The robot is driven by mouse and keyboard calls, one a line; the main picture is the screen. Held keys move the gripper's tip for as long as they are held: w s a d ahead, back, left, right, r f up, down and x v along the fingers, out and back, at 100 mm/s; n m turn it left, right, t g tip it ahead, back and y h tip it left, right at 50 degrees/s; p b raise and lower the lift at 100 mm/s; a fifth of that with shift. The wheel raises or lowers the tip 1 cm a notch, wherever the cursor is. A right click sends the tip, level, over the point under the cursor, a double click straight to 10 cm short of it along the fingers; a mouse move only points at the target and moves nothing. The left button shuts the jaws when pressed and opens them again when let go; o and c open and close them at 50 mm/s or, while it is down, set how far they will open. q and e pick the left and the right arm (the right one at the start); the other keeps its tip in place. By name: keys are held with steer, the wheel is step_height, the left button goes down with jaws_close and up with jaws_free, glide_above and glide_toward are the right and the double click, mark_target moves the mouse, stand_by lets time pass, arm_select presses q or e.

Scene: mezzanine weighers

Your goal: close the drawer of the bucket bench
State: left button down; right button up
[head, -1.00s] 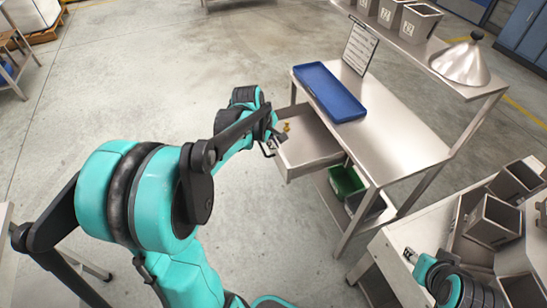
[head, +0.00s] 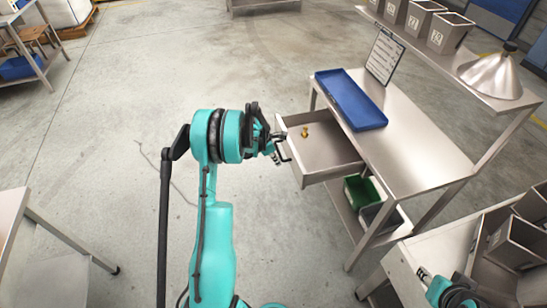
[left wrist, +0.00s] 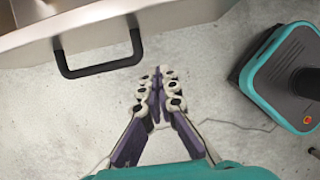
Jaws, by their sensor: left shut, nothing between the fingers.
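The bucket bench (head: 415,150) is a steel table at the right of the head view. Its drawer (head: 325,155) is pulled out to the left, with a small brass-coloured object (head: 305,131) inside. The drawer's dark handle (left wrist: 100,70) and front (left wrist: 110,22) show in the left wrist view. My left gripper (head: 279,150) is by the drawer front. In the left wrist view its fingers (left wrist: 167,76) are together and empty, beside the handle and apart from it. My right gripper (head: 425,276) is partly seen at the lower right; its fingers are too small to judge.
A blue tray (head: 350,98) and a sign board (head: 384,57) are on the bench top. Green (head: 361,190) and grey bins sit below. Grey buckets (head: 448,33) and a metal funnel (head: 492,74) stand on the upper shelf.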

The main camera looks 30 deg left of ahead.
arm_select(q)
steer(key=shift+w+d+f+b, duration=0.4)
steer(key=shift+w+d+f, duration=0.2)
steer(key=shift+w+d, duration=0.3)
steer(key=shift+w+d+f+b, duration=0.35)
steer(key=shift+w+d+f, duration=0.2)
steer(key=shift+w+d, duration=0.35)
arm_select(e)
steer(key=shift+f, duration=0.95)
arm_select(q)
steer(key=shift+w+a, duration=0.1)
steer(key=shift+w, duration=0.05)
